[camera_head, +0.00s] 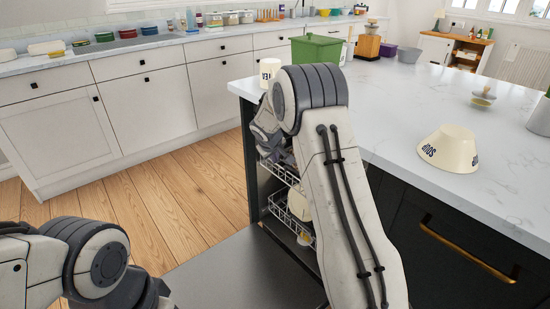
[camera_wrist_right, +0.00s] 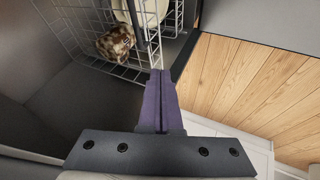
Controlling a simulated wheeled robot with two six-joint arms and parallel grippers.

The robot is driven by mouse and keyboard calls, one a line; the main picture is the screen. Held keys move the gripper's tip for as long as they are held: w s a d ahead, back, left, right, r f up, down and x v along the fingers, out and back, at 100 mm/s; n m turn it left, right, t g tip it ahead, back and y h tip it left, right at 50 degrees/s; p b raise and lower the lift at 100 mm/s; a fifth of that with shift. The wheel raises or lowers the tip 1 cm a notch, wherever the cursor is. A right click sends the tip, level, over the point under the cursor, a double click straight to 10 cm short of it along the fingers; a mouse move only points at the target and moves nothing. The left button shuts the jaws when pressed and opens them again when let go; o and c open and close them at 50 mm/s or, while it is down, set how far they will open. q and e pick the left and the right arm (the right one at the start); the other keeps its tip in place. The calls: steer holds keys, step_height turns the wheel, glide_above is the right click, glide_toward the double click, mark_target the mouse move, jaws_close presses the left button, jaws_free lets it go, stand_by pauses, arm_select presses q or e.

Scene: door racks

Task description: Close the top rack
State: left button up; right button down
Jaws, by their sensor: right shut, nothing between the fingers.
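The top rack (camera_head: 279,171) is a white wire rack low in the dark cabinet under the counter, partly hidden behind my right arm. A lower wire rack (camera_head: 290,222) stands out beneath it with pale dishes in it. My right gripper (camera_head: 265,138) is at the counter's left end, just above the top rack, mostly hidden by its own wrist. In the right wrist view its purple fingers (camera_wrist_right: 158,76) are shut and empty, at the edge of a wire rack (camera_wrist_right: 88,35) holding a brown patterned item (camera_wrist_right: 115,42) and a cream dish. I cannot tell if they touch. My left gripper is out of view.
A grey open door panel (camera_head: 235,272) lies low in front of the racks. A white counter (camera_head: 400,100) above carries a cream bowl (camera_head: 448,148), a cream cup (camera_head: 269,70) and a green bin (camera_head: 317,48). Wooden floor (camera_head: 190,185) is free to the left.

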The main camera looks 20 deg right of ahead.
steer(key=s+d+f+n+g+p, duration=0.35)
steer(key=s+f+n, duration=0.45)
steer(key=n, duration=1.1)
steer(key=w+d+f+b, duration=0.1)
steer(key=w+d+f, duration=0.1)
steer(key=d+f, duration=0.4)
steer(key=shift+d+f+g+b, duration=0.3)
steer(key=shift+f+g+b, duration=0.15)
steer(key=shift+f, duration=1)
